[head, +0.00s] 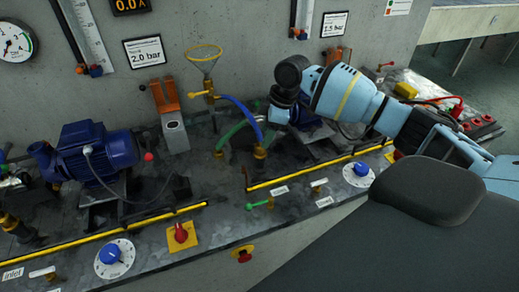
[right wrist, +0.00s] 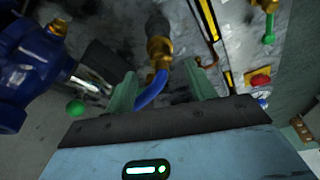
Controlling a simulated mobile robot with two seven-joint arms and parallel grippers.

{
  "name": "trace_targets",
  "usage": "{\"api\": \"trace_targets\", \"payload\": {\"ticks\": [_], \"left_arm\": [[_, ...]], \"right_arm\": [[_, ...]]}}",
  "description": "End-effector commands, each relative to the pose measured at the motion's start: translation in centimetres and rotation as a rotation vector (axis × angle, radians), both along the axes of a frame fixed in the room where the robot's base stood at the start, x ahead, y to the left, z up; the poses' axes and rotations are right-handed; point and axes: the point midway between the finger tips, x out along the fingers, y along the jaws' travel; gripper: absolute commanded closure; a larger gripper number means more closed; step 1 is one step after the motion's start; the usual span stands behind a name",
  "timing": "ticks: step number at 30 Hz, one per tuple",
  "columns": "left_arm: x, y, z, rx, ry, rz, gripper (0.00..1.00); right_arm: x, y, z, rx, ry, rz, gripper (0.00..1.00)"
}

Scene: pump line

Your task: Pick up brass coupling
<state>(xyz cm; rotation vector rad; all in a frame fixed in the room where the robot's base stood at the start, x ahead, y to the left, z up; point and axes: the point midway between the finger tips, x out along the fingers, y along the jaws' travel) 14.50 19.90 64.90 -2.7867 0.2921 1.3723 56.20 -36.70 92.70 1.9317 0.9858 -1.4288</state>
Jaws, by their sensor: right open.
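A brass coupling (head: 260,152) stands on the dark bench top at the end of a blue hose (head: 236,108). In the right wrist view the brass coupling (right wrist: 159,46) lies ahead of the fingertips, with the blue hose (right wrist: 150,92) running between the two fingers. My right gripper (head: 279,118) is above and slightly right of the coupling; its fingertips are hard to make out in the head view. In the right wrist view it (right wrist: 162,84) is open, with its fingers apart and not closed on anything. My left gripper is not in view.
A blue pump (head: 95,152) stands at the left. A green hose (head: 233,132) and a brass funnel stand (head: 208,85) are close to the coupling.

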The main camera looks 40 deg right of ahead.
Motion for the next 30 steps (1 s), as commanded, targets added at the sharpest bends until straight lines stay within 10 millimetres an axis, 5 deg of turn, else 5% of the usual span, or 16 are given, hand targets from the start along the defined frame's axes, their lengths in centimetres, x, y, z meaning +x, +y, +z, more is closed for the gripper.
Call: {"api": "trace_targets", "payload": {"ticks": [5, 16, 25, 30], "left_arm": [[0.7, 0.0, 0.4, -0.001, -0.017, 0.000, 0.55], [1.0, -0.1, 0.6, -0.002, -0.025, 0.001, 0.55], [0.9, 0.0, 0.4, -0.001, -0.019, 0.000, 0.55], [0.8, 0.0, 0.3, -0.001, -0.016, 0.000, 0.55]], "right_arm": [[0.1, 0.1, -0.4, 0.000, -0.001, 0.000, 0.45], [0.9, 1.6, -4.6, 0.000, -0.002, 0.001, 0.45], [1.0, 1.7, -5.0, 0.000, -0.002, 0.000, 0.45], [1.0, 1.7, -5.0, 0.000, -0.003, 0.000, 0.66]]}}
